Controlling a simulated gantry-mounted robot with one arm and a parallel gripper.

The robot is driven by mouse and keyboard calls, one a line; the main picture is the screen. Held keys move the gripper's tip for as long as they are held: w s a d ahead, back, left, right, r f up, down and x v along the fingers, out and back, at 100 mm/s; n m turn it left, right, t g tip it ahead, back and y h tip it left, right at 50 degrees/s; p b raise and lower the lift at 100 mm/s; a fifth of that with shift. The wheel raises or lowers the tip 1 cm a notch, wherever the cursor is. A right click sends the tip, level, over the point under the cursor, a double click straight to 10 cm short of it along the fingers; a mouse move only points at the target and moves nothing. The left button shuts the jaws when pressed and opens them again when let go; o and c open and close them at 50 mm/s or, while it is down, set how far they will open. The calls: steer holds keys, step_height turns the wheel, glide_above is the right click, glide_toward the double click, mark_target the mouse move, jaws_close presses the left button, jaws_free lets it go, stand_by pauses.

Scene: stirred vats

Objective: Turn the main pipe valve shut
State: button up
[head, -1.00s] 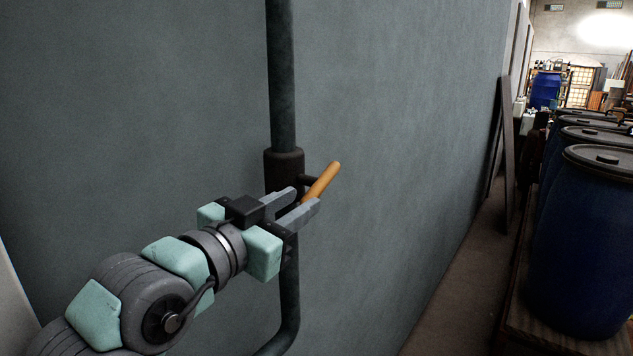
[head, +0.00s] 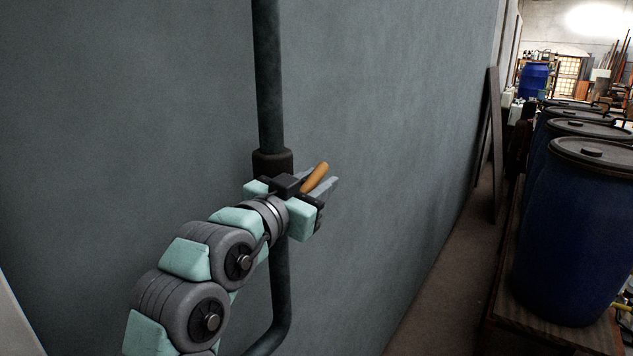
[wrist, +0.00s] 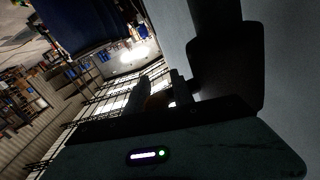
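The main pipe valve has a dark body (head: 272,163) on a vertical dark pipe (head: 268,75) against the grey-green wall. Its orange handle (head: 314,177) sticks out, tilted up to the right. My gripper (head: 320,178) is at the valve, with one finger on each side of the handle. The fingers look spread about as wide as before; whether they touch the handle is not clear. In the wrist view the handle (wrist: 158,101) shows dimly between the two dark fingers. My gripper hides the lower valve body and the handle's base.
The wall (head: 400,130) stands close behind the pipe, which bends left lower down. Blue barrels (head: 575,230) stand on a low platform at the right. Dark boards (head: 488,150) lean on the wall beyond. The floor strip (head: 440,290) between wall and barrels is clear.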

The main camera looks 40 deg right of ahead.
jaws_close()
steer(key=shift+b, duration=0.4)
steer(key=shift+a+f+y+b, duration=0.1)
steer(key=shift+y+b, duration=0.7)
steer(key=shift+y, duration=0.2)
steer(key=shift+a+f+g+y+b, duration=0.1)
steer(key=shift+f+g+y+b, duration=0.15)
steer(key=shift+y, duration=0.55)
steer(key=shift+a+f+g+y+b, duration=0.15)
steer(key=shift+g+y, duration=0.2)
steer(key=shift+y, duration=0.45)
steer(key=shift+d, duration=0.1)
jaws_free()
